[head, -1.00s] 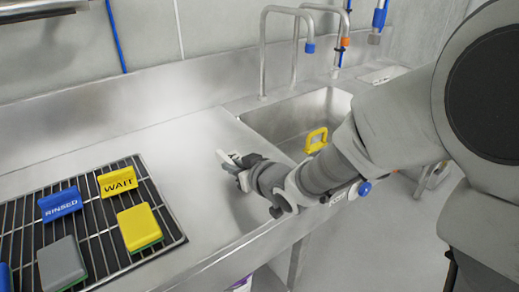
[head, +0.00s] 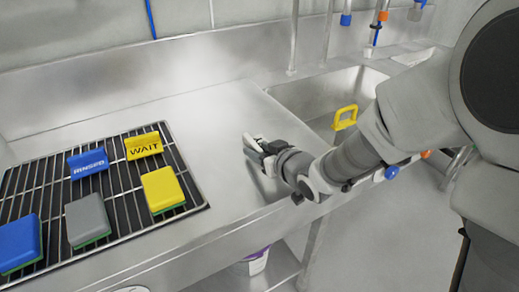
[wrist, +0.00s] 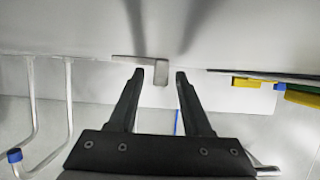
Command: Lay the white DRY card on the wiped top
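The DRY card (wrist: 160,72), a pale L-shaped piece seen edge-on in the wrist view, appears to rest with its flat part on the bare steel counter top (head: 205,115). Its upright tab stands between my fingertips. My gripper (wrist: 160,73) is open, with a narrow gap on each side of the tab. In the head view the card is a small white shape (head: 250,141) at the tip of my gripper (head: 260,148); its lettering is not visible.
Left of the gripper, a wire rack (head: 125,205) bears the yellow WAIT card (head: 143,146), blue RINSED card (head: 87,163) and yellow (head: 162,188), grey (head: 87,218) and blue (head: 19,243) sponges. Right is a sink (head: 325,105) with a yellow handled item (head: 344,117).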

